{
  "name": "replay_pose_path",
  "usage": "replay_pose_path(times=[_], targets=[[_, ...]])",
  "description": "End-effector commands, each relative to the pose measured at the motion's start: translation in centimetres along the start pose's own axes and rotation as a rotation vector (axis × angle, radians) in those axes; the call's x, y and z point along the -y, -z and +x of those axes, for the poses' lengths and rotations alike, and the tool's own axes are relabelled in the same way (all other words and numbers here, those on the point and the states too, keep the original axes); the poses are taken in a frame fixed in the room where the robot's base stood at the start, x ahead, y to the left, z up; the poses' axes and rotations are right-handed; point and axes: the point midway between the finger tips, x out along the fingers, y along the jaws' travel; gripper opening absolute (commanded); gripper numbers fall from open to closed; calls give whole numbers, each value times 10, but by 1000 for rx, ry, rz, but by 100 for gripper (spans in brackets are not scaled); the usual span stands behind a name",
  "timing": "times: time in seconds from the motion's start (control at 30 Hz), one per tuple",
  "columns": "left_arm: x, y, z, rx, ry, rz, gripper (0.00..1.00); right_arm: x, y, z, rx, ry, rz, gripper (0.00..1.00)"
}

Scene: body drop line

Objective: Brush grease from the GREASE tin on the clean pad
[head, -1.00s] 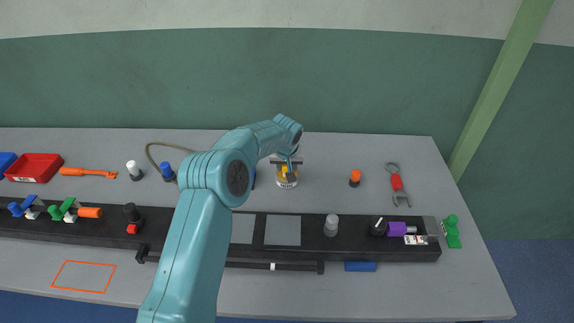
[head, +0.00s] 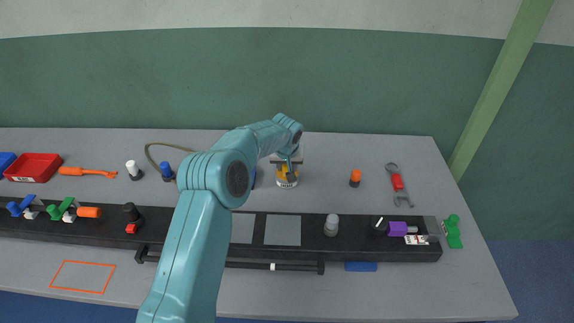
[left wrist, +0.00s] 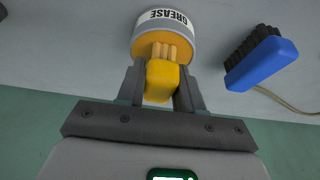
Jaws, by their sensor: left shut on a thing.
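The GREASE tin (head: 287,182) stands on the bench behind the black rail; its white label and yellow grease also show in the left wrist view (left wrist: 167,22). My left gripper (head: 287,168) is over the tin. It is shut on a yellow-handled brush (left wrist: 160,80), whose pale bristles reach into the tin's mouth. How deep the bristles go is hard to tell. Two grey pads (head: 283,230) lie in the black rail, the left one (head: 243,228) partly beside my arm. Which pad is the clean one cannot be told. My right gripper is not in view.
A blue brush with black bristles (left wrist: 262,62) lies close to the tin. A grey-capped post (head: 331,225) stands on the rail. The bench's front right is clear.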

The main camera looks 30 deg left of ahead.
Motion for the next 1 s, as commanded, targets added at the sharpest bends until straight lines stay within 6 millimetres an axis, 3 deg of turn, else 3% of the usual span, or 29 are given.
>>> replay_pose_path(times=[0.47,1.0], targets=[[0,-1,-1,6,1,1,12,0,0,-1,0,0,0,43],[0,18,-45,0,-1,0,12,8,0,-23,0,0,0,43]])
